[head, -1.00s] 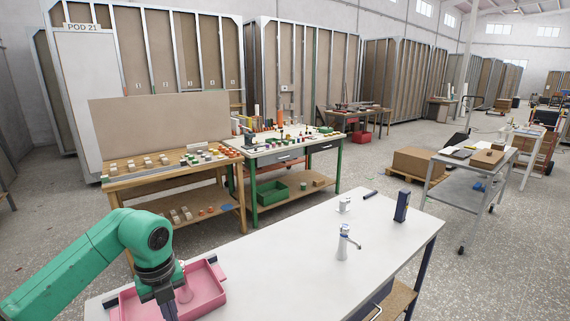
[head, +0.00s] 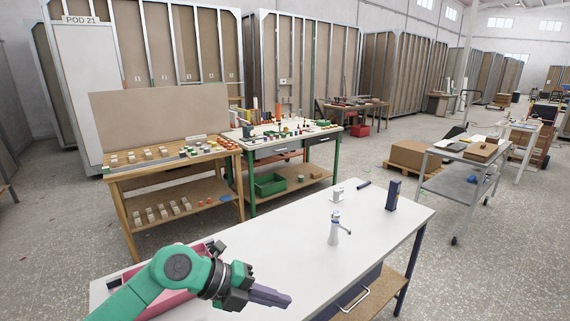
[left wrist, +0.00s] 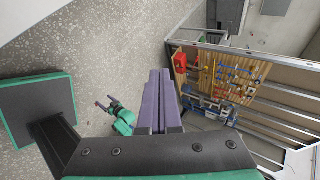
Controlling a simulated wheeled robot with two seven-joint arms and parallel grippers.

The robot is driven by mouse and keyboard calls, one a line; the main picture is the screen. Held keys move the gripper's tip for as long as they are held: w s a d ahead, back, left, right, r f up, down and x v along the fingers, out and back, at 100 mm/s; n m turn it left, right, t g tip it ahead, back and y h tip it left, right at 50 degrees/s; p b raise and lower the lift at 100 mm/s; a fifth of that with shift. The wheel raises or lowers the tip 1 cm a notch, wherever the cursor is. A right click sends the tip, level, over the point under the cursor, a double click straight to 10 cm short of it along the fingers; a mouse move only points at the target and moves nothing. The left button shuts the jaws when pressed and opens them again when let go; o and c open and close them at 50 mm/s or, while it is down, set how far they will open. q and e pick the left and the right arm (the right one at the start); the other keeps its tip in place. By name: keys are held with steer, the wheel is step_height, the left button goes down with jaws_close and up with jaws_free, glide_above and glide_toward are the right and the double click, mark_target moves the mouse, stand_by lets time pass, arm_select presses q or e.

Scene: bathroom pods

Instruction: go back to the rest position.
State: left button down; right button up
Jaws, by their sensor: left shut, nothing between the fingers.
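My left gripper (head: 287,300) is in the head view at the bottom centre, over the front part of the white table. Its purple-grey fingers point right and are shut with nothing between them. In the left wrist view its fingers (left wrist: 160,80) lie side by side, with grey floor and a tool board behind them. A small green arm with a dark gripper (left wrist: 110,105) shows left of those fingers. It looks like my right one, but it is too small to tell its jaws. No right gripper shows in the head view.
The white table (head: 290,258) carries a pink tray (head: 160,303) partly hidden behind my left arm, a white dispenser bottle (head: 334,231) and a dark blue box (head: 393,195). Workbenches with small parts stand behind. A grey cart (head: 455,185) stands at the right on open floor.

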arm_select(q)
steer(key=d+r+n+t+h, duration=0.45)
steer(key=r+h, duration=0.25)
steer(key=r, duration=0.4)
steer(key=w+a+r+n+t+y, duration=0.3)
steer(key=w+a+n+t+y, duration=0.35)
steer(key=a+n+t, duration=0.65)
steer(key=s+a+f+n+g+y, duration=0.25)
steer(key=a+f+n+y, duration=0.35)
steer(key=f, duration=0.3)
steer(key=s+a+f+n+g+y, duration=0.1)
steer(key=a+f+n+g+y, duration=0.2)
steer(key=a+f+n+y, duration=0.4)
steer(key=s+f+g+h, duration=0.2)
steer(key=s+f+g, duration=0.9)
steer(key=s+f, duration=0.7)
step_height(320, 180, down, 28)
steer(key=s+g+b, duration=0.1)
steer(key=s+b, duration=0.2)
steer(key=b, duration=0.3)
steer(key=s+a+f+g+b, duration=0.1)
steer(key=s+a+f+b, duration=0.2)
steer(key=s+f, duration=1.3)
step_height(320, 180, down, 3)
steer(key=shift+s+r+b, duration=0.1)
steer(key=shift+s+b, duration=0.15)
steer(key=shift+b, duration=0.3)
arm_select(e)
step_height(320, 180, down, 10)
steer(key=shift+s, duration=0.2)
